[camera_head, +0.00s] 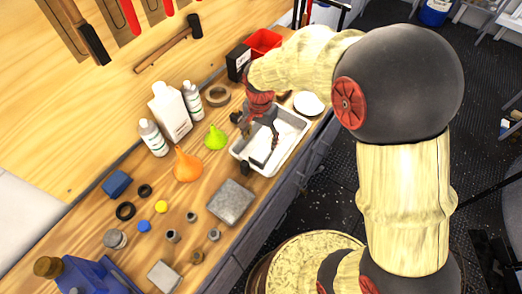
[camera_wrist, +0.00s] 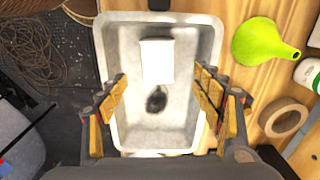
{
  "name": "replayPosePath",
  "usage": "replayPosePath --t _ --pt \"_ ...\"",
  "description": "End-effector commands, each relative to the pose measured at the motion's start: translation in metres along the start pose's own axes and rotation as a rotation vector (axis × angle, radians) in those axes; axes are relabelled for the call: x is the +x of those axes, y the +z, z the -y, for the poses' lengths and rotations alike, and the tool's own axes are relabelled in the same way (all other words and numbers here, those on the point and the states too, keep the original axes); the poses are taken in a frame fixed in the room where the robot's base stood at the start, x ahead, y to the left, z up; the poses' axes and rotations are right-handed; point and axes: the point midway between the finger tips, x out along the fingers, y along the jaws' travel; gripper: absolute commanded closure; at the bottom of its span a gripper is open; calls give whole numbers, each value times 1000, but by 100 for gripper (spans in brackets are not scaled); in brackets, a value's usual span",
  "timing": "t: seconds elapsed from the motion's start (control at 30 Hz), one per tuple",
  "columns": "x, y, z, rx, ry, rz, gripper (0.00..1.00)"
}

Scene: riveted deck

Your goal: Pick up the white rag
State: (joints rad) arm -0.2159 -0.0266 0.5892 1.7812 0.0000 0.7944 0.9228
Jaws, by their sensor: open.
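A pale grey tray (camera_wrist: 107,45) lies below my gripper on the wooden bench; it also shows in the head view (camera_head: 243,153). A white, flat rectangular piece (camera_wrist: 157,60), which looks like the folded white rag, lies in the tray's upper middle in the wrist view. A small dark oval patch (camera_wrist: 157,98) is just below it; I cannot tell whether it is an object or a shadow. My gripper (camera_wrist: 163,88) is open and empty above the tray, its fingers on either side. In the head view my gripper (camera_head: 261,128) partly hides the tray's inside.
A green funnel (camera_head: 215,137), orange funnel (camera_head: 187,166) and white bottles (camera_head: 170,112) stand left of the tray. A tape roll (camera_head: 217,95) and red bin (camera_head: 263,43) are behind. A white round thing (camera_head: 308,103) lies close right. A grey block (camera_head: 231,201) lies in front.

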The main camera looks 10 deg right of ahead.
Motion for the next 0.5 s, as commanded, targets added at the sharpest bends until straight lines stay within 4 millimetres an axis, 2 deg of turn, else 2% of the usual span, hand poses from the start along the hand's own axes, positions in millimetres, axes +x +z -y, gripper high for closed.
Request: replayPosePath --t 0.5 --pt "53 4 -2 5 5 4 33"
